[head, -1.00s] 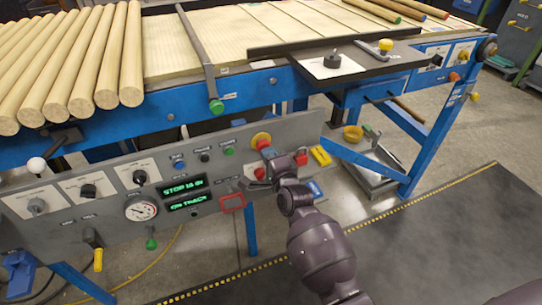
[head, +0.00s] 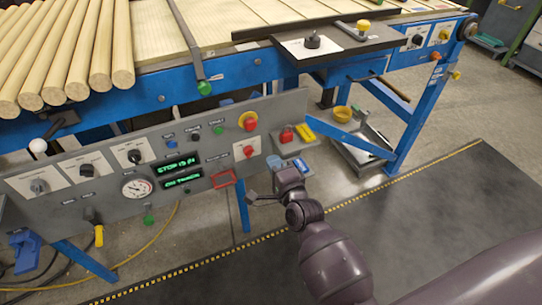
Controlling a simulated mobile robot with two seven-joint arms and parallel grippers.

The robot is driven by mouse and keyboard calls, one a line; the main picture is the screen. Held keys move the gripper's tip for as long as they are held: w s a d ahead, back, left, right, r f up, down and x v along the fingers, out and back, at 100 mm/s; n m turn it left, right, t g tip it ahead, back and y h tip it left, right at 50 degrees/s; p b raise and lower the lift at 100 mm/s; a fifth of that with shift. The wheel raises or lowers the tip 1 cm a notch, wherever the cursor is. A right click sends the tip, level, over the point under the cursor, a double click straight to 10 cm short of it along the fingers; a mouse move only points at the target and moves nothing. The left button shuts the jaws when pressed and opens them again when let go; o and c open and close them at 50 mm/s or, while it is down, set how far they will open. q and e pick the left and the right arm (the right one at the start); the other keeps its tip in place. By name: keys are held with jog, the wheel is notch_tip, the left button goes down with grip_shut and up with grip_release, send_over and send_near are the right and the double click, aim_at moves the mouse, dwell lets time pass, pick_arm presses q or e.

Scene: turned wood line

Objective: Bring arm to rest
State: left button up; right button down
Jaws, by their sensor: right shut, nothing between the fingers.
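My right arm comes in from the lower right. Its dark gripper (head: 252,199) is shut and empty, with the thin fingertips pointing left. It appears in front of and just below the right end of the grey control panel (head: 110,205), with floor showing around it. Two green-lit displays (head: 180,164) read "STOP IS IN" and something like "ON TRACK". My left gripper is not in view.
The blue-framed table (head: 240,75) carries several wooden rods (head: 70,50) at the left. A red padlock (head: 286,135) and a yellow item (head: 303,128) lie right of the panel. A grey tray (head: 362,145) is by the table leg. The dark mat (head: 430,215) is clear apart from my arm.

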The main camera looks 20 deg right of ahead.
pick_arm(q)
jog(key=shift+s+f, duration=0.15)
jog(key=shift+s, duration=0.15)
pick_arm(e)
jog(key=shift+s, duration=0.1)
pick_arm(q)
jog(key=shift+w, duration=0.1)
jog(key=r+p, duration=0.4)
jog(key=p, duration=0.1)
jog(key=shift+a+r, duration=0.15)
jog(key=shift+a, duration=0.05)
pick_arm(e)
jog(key=s+d+f+n+g, duration=0.1)
jog(key=s+d+n+g, duration=0.1)
jog(key=s+n, duration=0.4)
jog(key=s+d+f+n+g, duration=0.2)
jog(key=s+n, duration=0.4)
jog(key=s, duration=0.7)
jog(key=s+d+f+n+g, duration=0.2)
jog(key=s+n, duration=0.4)
jog(key=s, duration=0.4)
jog(key=shift+d+n+g+h, duration=0.3)
jog(key=shift+d+n+g, duration=0.15)
jog(key=shift+d, duration=0.3)
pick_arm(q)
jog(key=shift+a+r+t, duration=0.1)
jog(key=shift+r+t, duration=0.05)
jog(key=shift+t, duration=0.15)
pick_arm(e)
jog(key=shift+w+f, duration=0.1)
